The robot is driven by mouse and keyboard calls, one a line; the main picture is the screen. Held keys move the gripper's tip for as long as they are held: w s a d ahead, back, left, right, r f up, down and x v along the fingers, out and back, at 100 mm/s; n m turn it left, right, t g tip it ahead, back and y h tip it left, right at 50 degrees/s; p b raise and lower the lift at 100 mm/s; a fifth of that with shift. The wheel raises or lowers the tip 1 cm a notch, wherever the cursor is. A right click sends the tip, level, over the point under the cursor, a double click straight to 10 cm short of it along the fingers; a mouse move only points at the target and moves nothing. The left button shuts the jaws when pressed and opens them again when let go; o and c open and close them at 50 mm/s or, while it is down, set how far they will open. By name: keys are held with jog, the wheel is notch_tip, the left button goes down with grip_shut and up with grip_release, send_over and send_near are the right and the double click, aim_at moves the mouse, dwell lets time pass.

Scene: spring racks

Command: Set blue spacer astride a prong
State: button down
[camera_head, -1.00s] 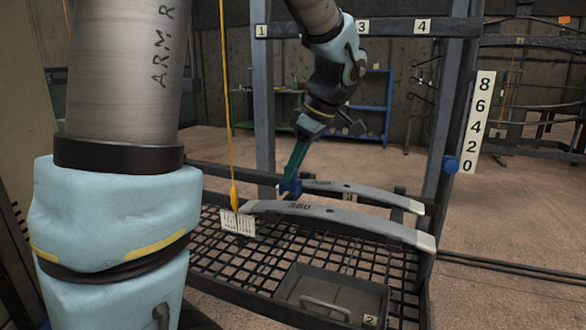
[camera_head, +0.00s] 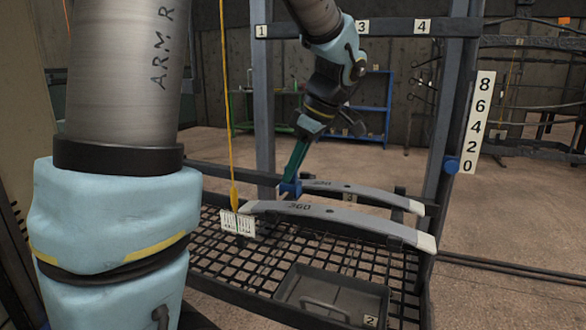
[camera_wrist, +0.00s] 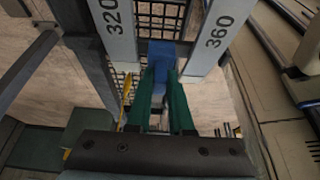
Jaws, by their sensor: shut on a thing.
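My gripper (camera_head: 297,168) has green fingers that slant down over the rack. It is shut on the blue spacer (camera_head: 289,188), which is at the fingertips near the left ends of two grey leaf springs. In the wrist view the blue spacer (camera_wrist: 162,52) is between the green fingers (camera_wrist: 162,80), in the gap between the spring marked 320 (camera_wrist: 112,30) and the spring marked 360 (camera_wrist: 212,45). The front spring (camera_head: 335,214) and rear spring (camera_head: 365,194) also show in the head view. I cannot tell whether the spacer touches a prong; its underside is hidden.
A dark mesh shelf (camera_head: 262,262) lies below the springs. A grey tray (camera_head: 335,290) sits on it at the front. A yellow plumb line (camera_head: 228,110) hangs left of the gripper beside a white scale card (camera_head: 237,222). Upright posts (camera_head: 263,110) flank the rack.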

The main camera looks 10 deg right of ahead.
jog(key=shift+f+b, duration=0.6)
jog(key=shift+f, duration=0.15)
jog(key=c, duration=0.7)
grip_release()
jog(key=shift+c, duration=0.2)
jog(key=shift+r, duration=0.1)
